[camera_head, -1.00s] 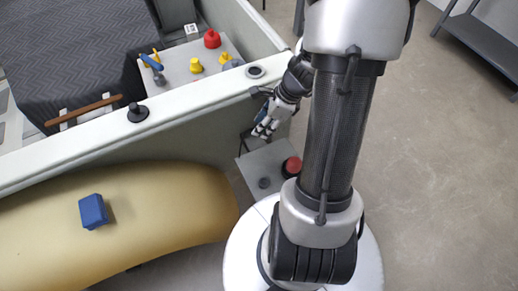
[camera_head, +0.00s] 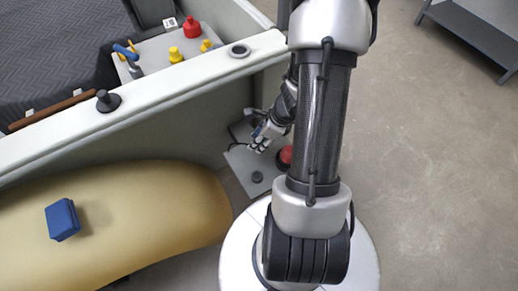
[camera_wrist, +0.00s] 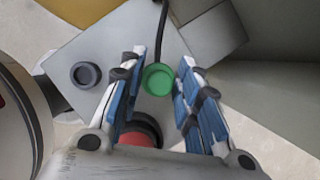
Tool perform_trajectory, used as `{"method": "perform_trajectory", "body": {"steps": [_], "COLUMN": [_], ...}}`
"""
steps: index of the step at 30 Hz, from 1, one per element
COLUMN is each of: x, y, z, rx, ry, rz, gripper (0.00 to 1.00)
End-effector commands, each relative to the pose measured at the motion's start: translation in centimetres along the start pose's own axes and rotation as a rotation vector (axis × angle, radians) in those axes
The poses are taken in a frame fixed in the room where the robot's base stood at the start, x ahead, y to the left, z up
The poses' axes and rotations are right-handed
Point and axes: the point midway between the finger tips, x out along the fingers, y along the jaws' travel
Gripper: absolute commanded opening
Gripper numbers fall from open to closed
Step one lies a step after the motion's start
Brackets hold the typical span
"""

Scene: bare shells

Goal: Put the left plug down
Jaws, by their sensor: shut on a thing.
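My gripper (camera_head: 259,146) is low beside the outer wall, over a grey plate (camera_head: 238,163). In the wrist view my gripper (camera_wrist: 162,57) has its blue-padded fingers on either side of a round green plug (camera_wrist: 158,80), which it holds. A black cable (camera_wrist: 163,28) runs from the plug to the top of that view. The head view does not show the plug clearly; my fingers hide it. On the plate a dark round fitting (camera_wrist: 86,75) lies left of my fingers, also seen in the head view (camera_head: 257,177).
A red dome button (camera_head: 284,155) stands close by, partly behind my arm; it shows under my gripper in the wrist view (camera_wrist: 137,138). A grey block (camera_wrist: 210,30) adjoins the plate. The wall ledge carries a black knob (camera_head: 108,101) and a dark ring (camera_head: 239,50).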

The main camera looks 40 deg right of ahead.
Motion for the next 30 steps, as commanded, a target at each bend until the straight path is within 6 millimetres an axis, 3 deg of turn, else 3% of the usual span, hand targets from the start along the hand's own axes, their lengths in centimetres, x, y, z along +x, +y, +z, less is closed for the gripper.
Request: {"method": "perform_trajectory", "body": {"steps": [6, 20, 21, 30], "x": [3.4, 3.9, 3.8, 3.7], "y": [0.1, 0.0, 0.0, 0.1], "z": [-1.4, -1.6, -1.6, -1.5], "rx": [0.001, -0.001, -0.001, -0.001], "ry": [0.000, 0.000, 0.000, 0.000], "rz": [0.003, 0.001, 0.001, 0.001], "gripper": [0.14, 0.14, 0.33, 0.51]}}
